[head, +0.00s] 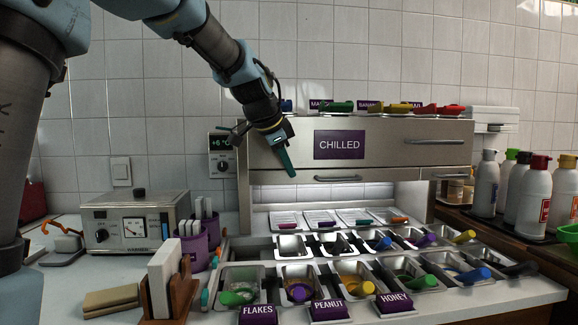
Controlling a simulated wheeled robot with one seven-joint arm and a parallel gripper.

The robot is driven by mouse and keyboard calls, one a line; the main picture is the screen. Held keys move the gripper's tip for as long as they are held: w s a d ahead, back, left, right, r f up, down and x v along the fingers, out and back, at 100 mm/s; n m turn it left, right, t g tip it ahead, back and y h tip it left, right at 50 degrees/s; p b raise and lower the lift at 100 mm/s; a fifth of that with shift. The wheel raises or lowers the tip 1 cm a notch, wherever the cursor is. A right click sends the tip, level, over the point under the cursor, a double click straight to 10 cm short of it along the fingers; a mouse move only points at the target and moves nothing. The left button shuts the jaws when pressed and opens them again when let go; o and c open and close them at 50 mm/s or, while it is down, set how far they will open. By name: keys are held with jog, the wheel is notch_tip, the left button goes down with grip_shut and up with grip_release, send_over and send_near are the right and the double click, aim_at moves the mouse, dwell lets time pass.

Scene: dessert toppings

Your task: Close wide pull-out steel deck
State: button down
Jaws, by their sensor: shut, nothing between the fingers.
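A wide steel unit with a purple CHILLED sign (339,145) stands against the tiled wall. A wide, low steel front (385,172) with a bar handle runs beneath the sign panel. Below it, a steel deck (262,253) carrying rows of topping pans reaches forward over the counter. I cannot tell for certain which of these is the pull-out deck. My gripper (290,174) is shut and empty, pointing down in front of the unit's left part, left of the sign. It hides a little of the steel front. Whether it touches the steel is unclear.
Scoops with coloured handles lie in the pans, behind FLAKES, PEANUT and HONEY signs (330,309). Purple cups (194,248) and a wooden holder (172,297) stand close left of the pans. A warmer (135,220) is farther left. Bottles (535,195) crowd the right.

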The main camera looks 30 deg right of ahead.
jog(key=shift+w, duration=0.15)
jog(key=w+d+p, duration=0.2)
jog(key=w+p, duration=0.1)
jog(key=w, duration=0.3)
jog(key=w+d+p, duration=0.3)
jog(key=w, duration=0.3)
jog(key=w+d+p, duration=0.2)
jog(key=w+p, duration=0.1)
jog(key=w, duration=0.3)
jog(key=shift+w+d, duration=0.15)
jog(key=shift+w, duration=0.2)
jog(key=shift+w+r, duration=0.1)
jog(key=shift+w, duration=0.05)
